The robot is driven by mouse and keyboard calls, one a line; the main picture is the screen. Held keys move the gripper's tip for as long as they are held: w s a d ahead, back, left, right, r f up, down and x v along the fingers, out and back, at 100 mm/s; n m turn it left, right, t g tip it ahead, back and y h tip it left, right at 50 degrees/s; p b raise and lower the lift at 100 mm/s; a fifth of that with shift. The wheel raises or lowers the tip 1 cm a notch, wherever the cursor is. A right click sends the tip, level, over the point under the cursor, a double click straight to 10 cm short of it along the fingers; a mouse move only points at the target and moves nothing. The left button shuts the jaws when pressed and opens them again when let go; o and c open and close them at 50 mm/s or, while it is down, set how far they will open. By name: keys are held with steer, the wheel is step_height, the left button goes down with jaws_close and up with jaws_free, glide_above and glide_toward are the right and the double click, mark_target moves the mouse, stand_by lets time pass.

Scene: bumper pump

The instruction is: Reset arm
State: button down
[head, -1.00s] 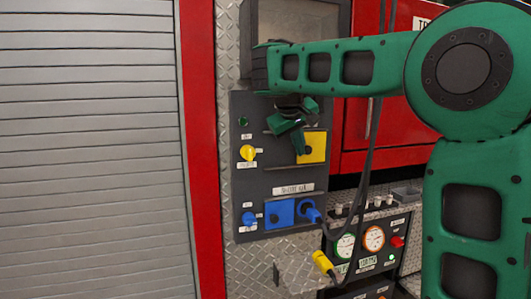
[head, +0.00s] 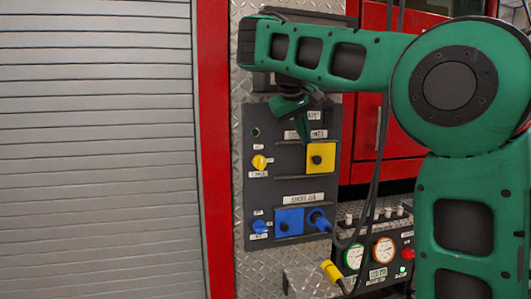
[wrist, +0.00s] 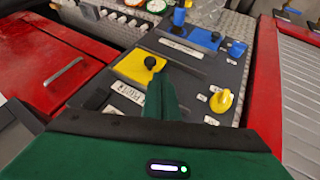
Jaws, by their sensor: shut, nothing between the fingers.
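My green arm reaches in from the right in the head view, and my gripper (head: 290,106) hangs in front of the upper part of a dark control panel. In the wrist view my gripper (wrist: 160,88) is shut, its fingers together and empty, pointing toward the panel's yellow square socket plate (wrist: 139,68). In the head view the yellow plate (head: 321,157) with its black knob shows below and right of the gripper, apart from it. My forearm hides the panel's upper surroundings.
The panel (head: 262,182) has a yellow switch (head: 259,162), a blue switch (head: 260,227), a blue plate (head: 289,222) and a blue plug (head: 318,219) with a cable. A yellow plug (head: 331,271) hangs below, near gauges (head: 383,250). A grey shutter (head: 95,150) stands left.

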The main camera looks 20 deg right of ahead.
steer(key=s+d+f+m+g+y, duration=0.1)
steer(key=s+d+f+g, duration=0.1)
steer(key=s+d+f, duration=0.45)
steer(key=s+d+f+m+g+y, duration=0.15)
steer(key=s+d+f, duration=0.25)
steer(key=s+f, duration=0.5)
steer(key=s+a+f+m+g+y, duration=0.1)
steer(key=s+a+f, duration=0.2)
steer(key=s+f, duration=0.6)
steer(key=s+a+f+m+g+y, duration=0.1)
steer(key=s+a+f, duration=0.3)
steer(key=s+f, duration=0.5)
steer(key=s+m+y, duration=0.1)
steer(key=s, duration=0.1)
steer(key=shift+s+a+f, duration=0.2)
steer(key=shift+s, duration=0.15)
steer(key=shift+y, duration=0.25)
steer(key=shift+w+f, duration=0.2)
steer(key=shift+w, duration=0.4)
